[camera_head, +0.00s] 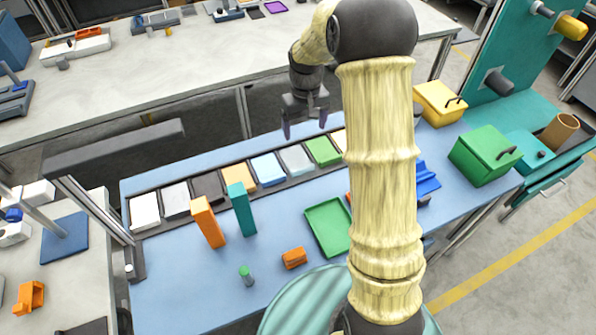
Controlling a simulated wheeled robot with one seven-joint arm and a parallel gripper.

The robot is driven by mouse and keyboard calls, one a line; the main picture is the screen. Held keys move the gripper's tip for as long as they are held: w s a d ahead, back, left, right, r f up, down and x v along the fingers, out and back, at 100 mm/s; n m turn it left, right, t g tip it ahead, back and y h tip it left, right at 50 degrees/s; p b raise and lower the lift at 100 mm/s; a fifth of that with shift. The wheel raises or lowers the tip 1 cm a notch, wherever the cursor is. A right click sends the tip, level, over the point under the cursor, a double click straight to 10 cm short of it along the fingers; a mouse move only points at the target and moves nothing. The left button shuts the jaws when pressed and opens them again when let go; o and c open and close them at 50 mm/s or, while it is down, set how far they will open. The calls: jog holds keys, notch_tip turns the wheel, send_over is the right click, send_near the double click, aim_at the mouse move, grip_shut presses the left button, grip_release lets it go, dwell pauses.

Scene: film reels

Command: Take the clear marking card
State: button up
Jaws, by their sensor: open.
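A row of flat cards lies in a dark rack (163,222) along the far side of the blue table. A pale grey card (296,160), between a blue card (268,169) and a green card (323,151), looks most like the clear marking card; I cannot tell for sure that it is see-through. My gripper (305,124) is open and empty, pointing down, and appears above and beyond the rack near the pale grey and green cards. My arm hides the right end of the row.
An orange block (208,222) and a teal block (241,209) stand upright in front of the rack. A green tray (328,228), a small orange block (294,258) and a green-topped cylinder (246,275) are nearer. A green box (484,154) sits right. The front left table is clear.

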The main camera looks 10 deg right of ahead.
jog(key=shift+r, duration=0.1)
jog(key=p, duration=0.2)
send_over(303, 168)
jog(key=f, duration=1.2)
jog(key=shift+w+d+f, duration=0.1)
jog(key=shift+d+f, duration=0.05)
jog(key=shift+d, duration=0.05)
jog(key=shift+a+f+p, duration=0.15)
jog(key=shift+f+p, duration=0.45)
jog(key=shift+f, duration=2)
jog(key=c, duration=0.8)
